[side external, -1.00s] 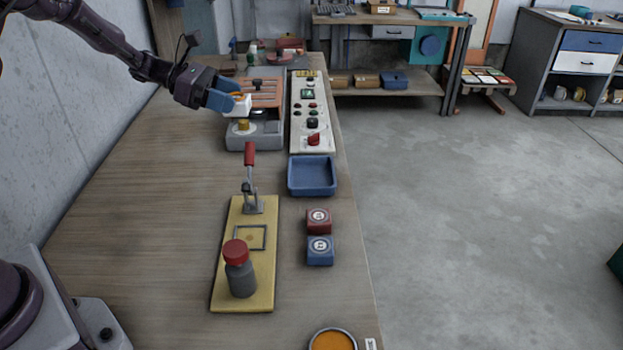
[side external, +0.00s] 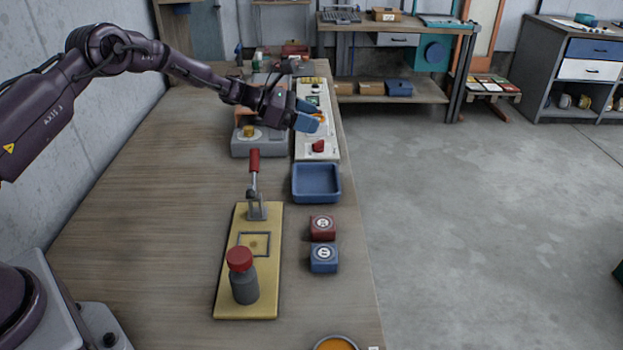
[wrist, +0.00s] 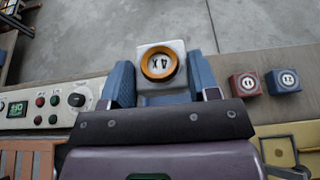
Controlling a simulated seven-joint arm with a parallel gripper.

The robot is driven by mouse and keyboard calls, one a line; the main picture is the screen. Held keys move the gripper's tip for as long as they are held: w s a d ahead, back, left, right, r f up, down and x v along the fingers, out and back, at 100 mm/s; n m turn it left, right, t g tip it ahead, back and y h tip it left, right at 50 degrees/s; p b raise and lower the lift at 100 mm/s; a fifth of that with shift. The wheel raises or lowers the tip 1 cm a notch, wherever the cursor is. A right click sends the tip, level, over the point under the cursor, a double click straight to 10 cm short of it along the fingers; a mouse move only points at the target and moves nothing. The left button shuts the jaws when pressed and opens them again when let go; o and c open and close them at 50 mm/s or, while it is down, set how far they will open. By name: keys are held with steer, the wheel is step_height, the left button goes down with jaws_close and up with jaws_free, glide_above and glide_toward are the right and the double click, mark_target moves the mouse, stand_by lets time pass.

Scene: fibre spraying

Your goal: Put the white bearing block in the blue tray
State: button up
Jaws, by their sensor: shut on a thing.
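The white bearing block (wrist: 158,87), with an orange ring on its face, sits between the blue fingers of my gripper (wrist: 161,90) in the wrist view. My gripper is shut on it. In the side view my gripper (side external: 308,115) holds it above the near part of the control panel, and the fingers hide most of the block. The blue tray (side external: 316,198) lies on the bench nearer the camera than my gripper, and it looks empty. In the wrist view the tray cannot be made out clearly behind the fingers.
A cream control panel (side external: 333,150) with a red knob lies under my gripper, beside a grey machine (side external: 258,146). A red block (side external: 322,228) and a blue block (side external: 323,258) sit nearer than the tray. A yellow board (side external: 232,280) carries a clamp and a red-capped bottle (side external: 242,278).

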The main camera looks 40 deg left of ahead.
mark_target(308, 186)
step_height(308, 186, down, 15)
steer(key=shift+f, duration=0.1)
stand_by(0.3)
steer(key=shift+f, duration=0.1)
steer(key=o, duration=1.2)
steer(key=shift+s+a+r, duration=0.1)
steer(key=shift+r, duration=0.1)
steer(key=v, duration=1.1)
steer(key=shift+s+a, duration=0.3)
